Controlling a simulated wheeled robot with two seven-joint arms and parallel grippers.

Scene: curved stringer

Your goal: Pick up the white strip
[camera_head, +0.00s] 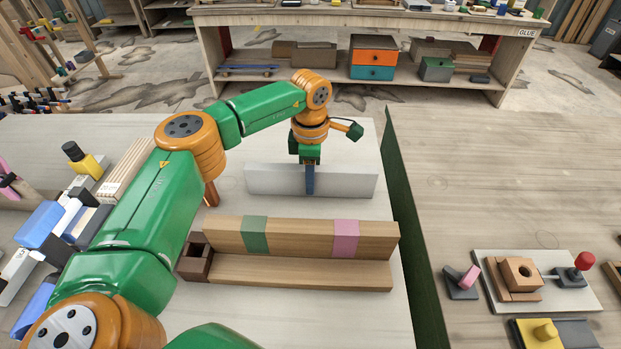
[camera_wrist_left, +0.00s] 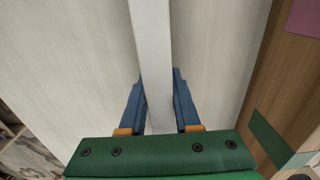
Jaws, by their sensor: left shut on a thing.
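The white strip (camera_head: 350,182) is a long pale bar standing on edge on the light table board, behind the wooden stringer (camera_head: 300,237). My left gripper (camera_head: 310,180) reaches down over the strip from above, and its blue fingers are shut on it near its middle. In the left wrist view the strip (camera_wrist_left: 152,60) runs between the two blue fingers of the gripper (camera_wrist_left: 158,105). I cannot tell whether the strip's lower edge touches the board. My right gripper is not in view.
The stringer has a green band (camera_head: 254,234) and a pink band (camera_head: 345,238), with a dark brown block (camera_head: 195,257) at its left end. Clamps and tools crowd the left edge. A jig with a red knob (camera_head: 585,261) stands at right. A dark green divider (camera_head: 410,220) borders the board.

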